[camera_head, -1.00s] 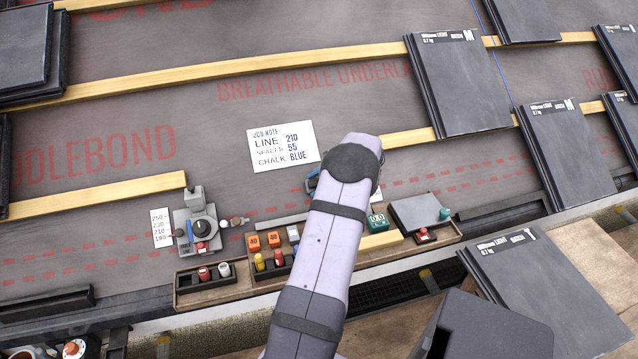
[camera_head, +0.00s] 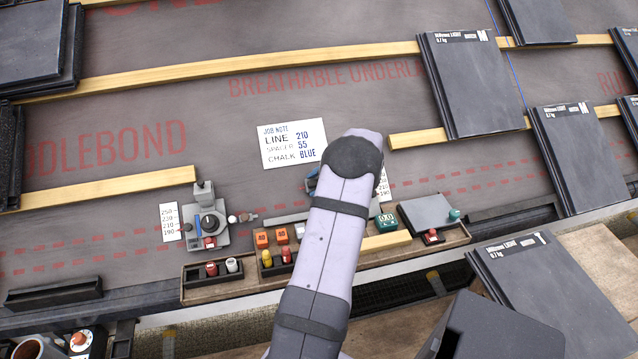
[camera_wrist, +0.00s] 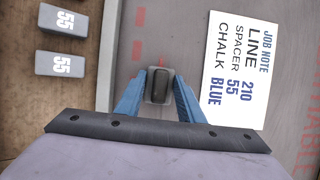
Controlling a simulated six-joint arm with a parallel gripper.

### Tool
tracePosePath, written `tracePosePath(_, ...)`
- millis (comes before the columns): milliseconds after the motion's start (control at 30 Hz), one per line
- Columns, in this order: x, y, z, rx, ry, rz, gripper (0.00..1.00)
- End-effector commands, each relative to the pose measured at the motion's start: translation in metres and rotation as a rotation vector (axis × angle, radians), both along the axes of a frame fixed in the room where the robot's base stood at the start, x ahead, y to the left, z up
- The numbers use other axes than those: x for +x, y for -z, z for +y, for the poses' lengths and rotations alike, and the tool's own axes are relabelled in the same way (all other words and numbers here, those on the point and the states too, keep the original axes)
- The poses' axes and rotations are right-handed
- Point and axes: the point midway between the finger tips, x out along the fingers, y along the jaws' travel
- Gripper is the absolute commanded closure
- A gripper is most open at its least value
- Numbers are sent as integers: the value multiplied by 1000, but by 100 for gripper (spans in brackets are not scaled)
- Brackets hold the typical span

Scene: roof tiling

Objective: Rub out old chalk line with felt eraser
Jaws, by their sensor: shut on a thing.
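My gripper (camera_wrist: 158,100) shows in the wrist view with its blue fingers shut on a small grey block with a dark top, which looks like the felt eraser (camera_wrist: 158,86). In the head view my arm hides most of the gripper; only a bit of blue finger (camera_head: 312,183) shows just below the job note. The block is over or on the grey underlay (camera_head: 230,135); I cannot tell whether it touches. A thin blue line (camera_head: 517,75) runs down between slates at the upper right. I cannot make out any chalk line near the gripper.
The job note (camera_head: 293,145) lies beside the gripper, reading line 210, spacer 55, chalk blue. A wooden tray (camera_head: 225,281) below holds coloured pieces and spacer blocks (camera_wrist: 60,64). A grey device (camera_head: 206,222) stands left, near a number scale (camera_head: 171,222). Timber battens (camera_head: 235,75) cross the underlay.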

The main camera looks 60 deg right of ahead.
Motion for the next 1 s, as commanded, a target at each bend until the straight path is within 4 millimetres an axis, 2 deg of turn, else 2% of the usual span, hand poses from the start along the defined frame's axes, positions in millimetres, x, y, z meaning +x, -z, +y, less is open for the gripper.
tracePosePath(1000,24,0,24,1,-1,0,83)
